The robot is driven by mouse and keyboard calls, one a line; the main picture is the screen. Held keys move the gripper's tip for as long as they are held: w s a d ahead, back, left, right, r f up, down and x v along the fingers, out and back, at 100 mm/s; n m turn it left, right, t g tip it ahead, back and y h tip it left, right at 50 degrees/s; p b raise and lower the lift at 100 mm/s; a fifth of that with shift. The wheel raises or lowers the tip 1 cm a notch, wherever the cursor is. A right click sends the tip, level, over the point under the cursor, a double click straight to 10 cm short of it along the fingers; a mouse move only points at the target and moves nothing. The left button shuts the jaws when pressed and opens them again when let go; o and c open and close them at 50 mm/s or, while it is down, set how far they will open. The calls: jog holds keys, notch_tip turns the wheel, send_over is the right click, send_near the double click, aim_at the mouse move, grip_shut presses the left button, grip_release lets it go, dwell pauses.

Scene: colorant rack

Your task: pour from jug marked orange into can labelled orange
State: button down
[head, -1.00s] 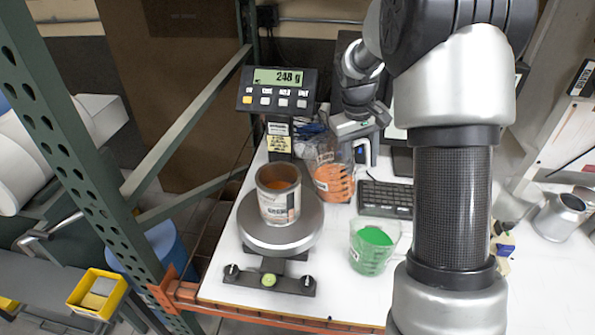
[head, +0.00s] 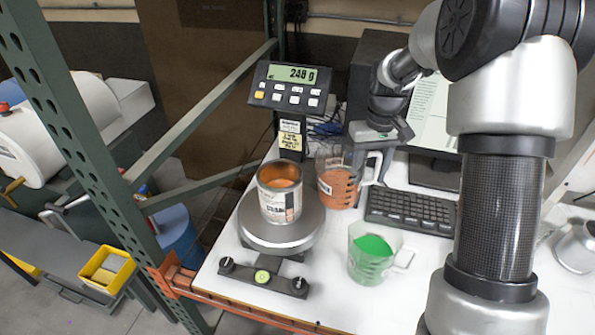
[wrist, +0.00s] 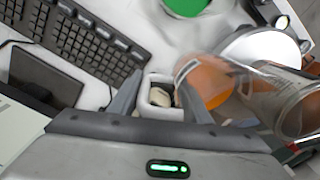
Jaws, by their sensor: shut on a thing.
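The clear jug of orange liquid (head: 338,187) is right of and slightly behind the can, close to upright. My gripper (head: 376,150) is at its handle side, fingers shut on the pale handle. In the wrist view the handle sits between the fingertips (wrist: 162,98), with orange liquid (wrist: 206,82) to their right. I cannot tell whether the jug's base touches the table. The open can (head: 280,200), with a pale label and orange inside, stands upright on the scale's round pan (head: 263,236). The label's words are too small to read. Jug and can are apart.
A jug of green liquid (head: 371,258) stands in front, also in the wrist view (wrist: 186,5). The keyboard (head: 410,212) is right of the orange jug. The scale display (head: 290,86) reads about 248 g. A green rack post (head: 75,125) is at the left.

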jog(key=shift+r, duration=0.1)
jog(key=shift+r, duration=2.4)
dwell(0.5)
